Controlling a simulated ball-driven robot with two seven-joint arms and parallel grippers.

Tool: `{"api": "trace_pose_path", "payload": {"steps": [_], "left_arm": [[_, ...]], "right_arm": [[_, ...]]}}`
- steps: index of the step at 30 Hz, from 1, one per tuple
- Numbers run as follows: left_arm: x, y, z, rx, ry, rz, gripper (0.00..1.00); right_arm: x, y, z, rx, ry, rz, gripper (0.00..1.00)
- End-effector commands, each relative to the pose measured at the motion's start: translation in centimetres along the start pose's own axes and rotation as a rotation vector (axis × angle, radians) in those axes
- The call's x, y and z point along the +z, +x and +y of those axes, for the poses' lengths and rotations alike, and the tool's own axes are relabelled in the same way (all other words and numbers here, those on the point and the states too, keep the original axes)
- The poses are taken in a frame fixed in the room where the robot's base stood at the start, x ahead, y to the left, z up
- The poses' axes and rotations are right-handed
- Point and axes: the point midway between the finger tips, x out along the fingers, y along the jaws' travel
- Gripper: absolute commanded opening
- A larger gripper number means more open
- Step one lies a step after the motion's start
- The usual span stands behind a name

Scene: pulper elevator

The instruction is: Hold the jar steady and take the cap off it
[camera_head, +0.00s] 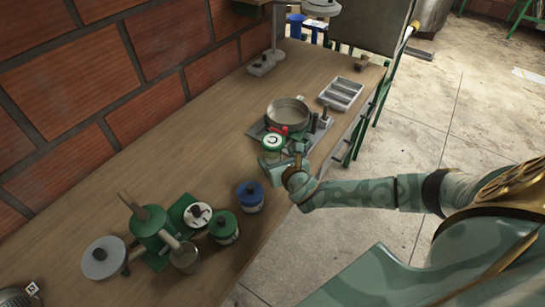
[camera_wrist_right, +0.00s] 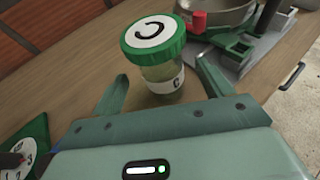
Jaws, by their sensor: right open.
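The jar (camera_head: 271,158) stands upright on the wooden table, with a green cap (camera_head: 272,141) on it whose white top bears a letter C. In the right wrist view the clear jar (camera_wrist_right: 165,82) has a pale label, and the cap (camera_wrist_right: 153,36) covers its top. My right gripper (camera_head: 280,165) is open at the near right side of the jar. In the wrist view its two fingers (camera_wrist_right: 160,70) point toward the jar, one on each side, with gaps showing. My left gripper is not in view.
A round metal pan (camera_head: 288,113) on a stand and a red part sit just behind the jar. A blue-capped jar (camera_head: 250,197), a green-capped jar (camera_head: 223,228) and a green grinder-like device (camera_head: 149,222) stand nearer. A divided tray (camera_head: 341,93) lies farther back.

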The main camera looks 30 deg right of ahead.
Motion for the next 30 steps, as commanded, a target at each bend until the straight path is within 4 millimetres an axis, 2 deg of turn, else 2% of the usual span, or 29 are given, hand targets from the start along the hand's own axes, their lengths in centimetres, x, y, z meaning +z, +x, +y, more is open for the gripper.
{"api": "trace_pose_path", "payload": {"steps": [3,7,15,17,21,30], "left_arm": [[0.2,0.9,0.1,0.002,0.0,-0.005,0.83],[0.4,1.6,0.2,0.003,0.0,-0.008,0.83],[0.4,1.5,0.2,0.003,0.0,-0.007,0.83],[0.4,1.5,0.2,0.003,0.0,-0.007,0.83],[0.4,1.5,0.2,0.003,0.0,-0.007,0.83],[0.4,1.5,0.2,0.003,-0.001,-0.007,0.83]], "right_arm": [[0.2,2.2,-0.2,-0.002,0.001,-0.001,0.79],[0.2,3.9,-0.2,-0.002,0.001,-0.001,0.79],[0.4,4.3,-0.2,0.0,0.001,0.0,0.79],[0.4,4.3,-0.2,0.0,0.001,0.0,0.65],[0.4,4.3,-0.2,-0.001,0.001,0.0,0.26],[0.5,4.2,-0.2,-0.001,0.001,-0.001,0.26]]}}
